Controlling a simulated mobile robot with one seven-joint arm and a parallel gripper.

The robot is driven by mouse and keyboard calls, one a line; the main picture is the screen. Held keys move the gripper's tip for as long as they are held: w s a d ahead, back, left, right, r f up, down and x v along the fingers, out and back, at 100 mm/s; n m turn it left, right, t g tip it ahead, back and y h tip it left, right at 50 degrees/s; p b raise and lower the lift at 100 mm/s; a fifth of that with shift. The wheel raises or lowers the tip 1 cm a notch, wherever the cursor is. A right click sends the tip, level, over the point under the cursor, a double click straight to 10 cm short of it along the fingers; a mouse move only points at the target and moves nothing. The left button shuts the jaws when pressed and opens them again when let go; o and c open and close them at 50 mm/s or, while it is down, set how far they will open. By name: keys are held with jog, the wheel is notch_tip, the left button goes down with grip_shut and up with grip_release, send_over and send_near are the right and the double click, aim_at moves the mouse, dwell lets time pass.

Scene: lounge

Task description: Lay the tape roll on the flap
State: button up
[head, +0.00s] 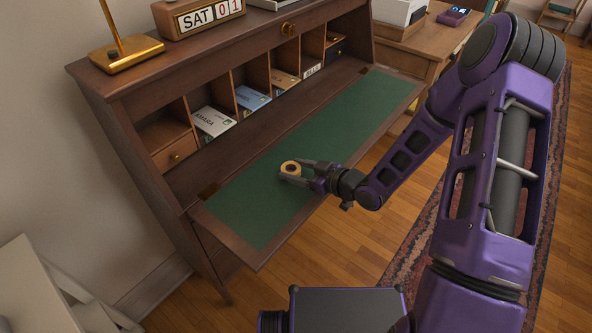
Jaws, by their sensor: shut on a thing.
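The tape roll (291,168) is a small tan ring with a dark centre. My gripper (292,169) is shut on it, with a finger on either side. The flap (243,207) is the lowered front of the wooden desk, with a green inlay and a brown wooden border. The roll and the gripper are over the middle of the green inlay, near its front edge. I cannot tell whether the roll touches the flap or is held just above it.
Pigeonholes behind the flap hold cards and envelopes (213,122). A brass lamp base (126,54) and a calendar block (205,17) stand on the desk top. Another wooden table (417,52) is at the back right. The green inlay is clear on both sides of my gripper.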

jog(key=shift+f, duration=0.15)
jog(key=o, duration=1.3)
jog(key=shift+r, duration=0.4)
jog(key=p+v, duration=0.1)
jog(key=v, duration=1.1)
jog(key=shift+f+p, duration=0.15)
jog(key=shift+p, duration=0.2)
jog(key=shift+d, duration=0.1)
